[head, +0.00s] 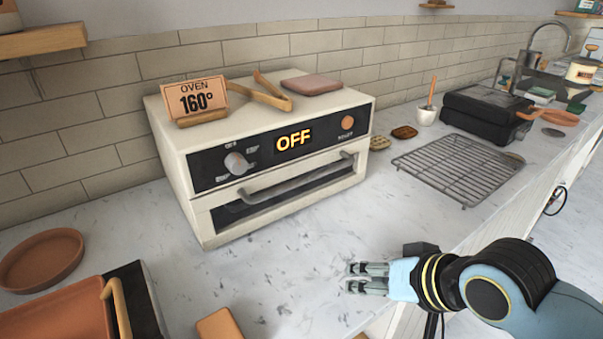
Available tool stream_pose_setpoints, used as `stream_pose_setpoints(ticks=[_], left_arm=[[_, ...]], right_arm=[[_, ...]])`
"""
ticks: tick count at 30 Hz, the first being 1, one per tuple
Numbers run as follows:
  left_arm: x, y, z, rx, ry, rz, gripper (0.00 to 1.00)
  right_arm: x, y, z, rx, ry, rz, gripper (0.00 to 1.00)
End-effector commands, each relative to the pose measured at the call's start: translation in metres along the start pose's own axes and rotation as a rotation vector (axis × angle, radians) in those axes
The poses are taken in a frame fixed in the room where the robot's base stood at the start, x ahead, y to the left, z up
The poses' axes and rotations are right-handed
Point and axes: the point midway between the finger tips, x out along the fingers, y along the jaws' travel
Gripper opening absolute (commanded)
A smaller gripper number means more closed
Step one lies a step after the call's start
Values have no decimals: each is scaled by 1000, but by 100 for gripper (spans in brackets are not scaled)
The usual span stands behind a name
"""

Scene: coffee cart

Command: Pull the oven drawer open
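The cream countertop oven (205,222) stands against the tiled wall in the head view. Its black panel shows a lit OFF sign (293,138) and a grey knob (237,164). The oven drawer (275,207) is below the panel and looks shut, flush with the oven's front. A grey bar handle (297,181) runs across its upper part. My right gripper (352,278) is over the counter, in front of the oven and to the lower right of the handle. Its two fingers are apart with nothing between them, and it touches no part of the oven. My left gripper is not in view.
An OVEN 160° sign (195,98), wooden tongs (262,92) and a pinkish slab (311,84) are on top of the oven. A wire rack (455,165) lies to the right. A terracotta plate (40,259) is at left. The counter before the oven is mostly clear.

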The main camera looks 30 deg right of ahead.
Motion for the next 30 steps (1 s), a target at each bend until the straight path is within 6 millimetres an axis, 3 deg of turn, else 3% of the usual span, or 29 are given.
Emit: stream_pose_setpoints(ticks=[6, 12, 17, 30], left_arm=[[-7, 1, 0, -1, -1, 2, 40], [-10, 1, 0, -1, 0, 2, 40], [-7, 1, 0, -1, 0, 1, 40], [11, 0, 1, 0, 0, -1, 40]], right_arm=[[4, -32, -65, 493, 205, -290, 36], [-8, -39, -113, 854, 307, -526, 36], [-5, -42, -125, 919, 324, -574, 36], [60, -68, -163, 916, 324, -571, 36]])
